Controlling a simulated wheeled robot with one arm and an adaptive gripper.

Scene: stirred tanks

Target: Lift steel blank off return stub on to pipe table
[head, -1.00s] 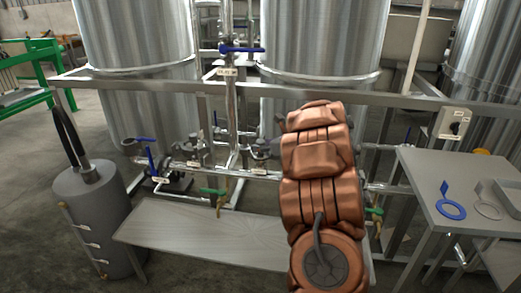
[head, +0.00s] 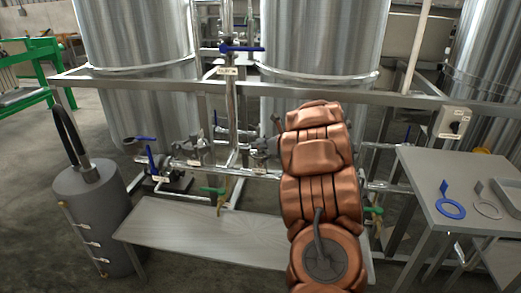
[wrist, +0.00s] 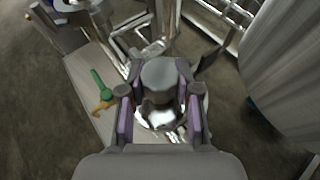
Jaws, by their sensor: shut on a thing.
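The steel blank (wrist: 160,118) shows in the wrist view as a shiny round plate below a grey round knob (wrist: 158,73) that stands between the fingers. My gripper (wrist: 153,97) is shut on the blank, with a purple-padded finger on each side. Whether the blank touches the return stub cannot be told, as the stub is mostly hidden by gripper and blank. In the head view my copper arm covers much of this spot, and a grey part of the gripper or stub shows at its left. The pipe table (head: 425,180) stands at the right, apart from the gripper.
A blue ring with a tab (head: 451,208), a grey ring (head: 487,208) and a grey tray (head: 508,192) are on the table. A steel rail (head: 170,84) crosses before tall tanks. Green-handled valves (head: 212,191) sit low. A grey cylinder (head: 88,205) stands left.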

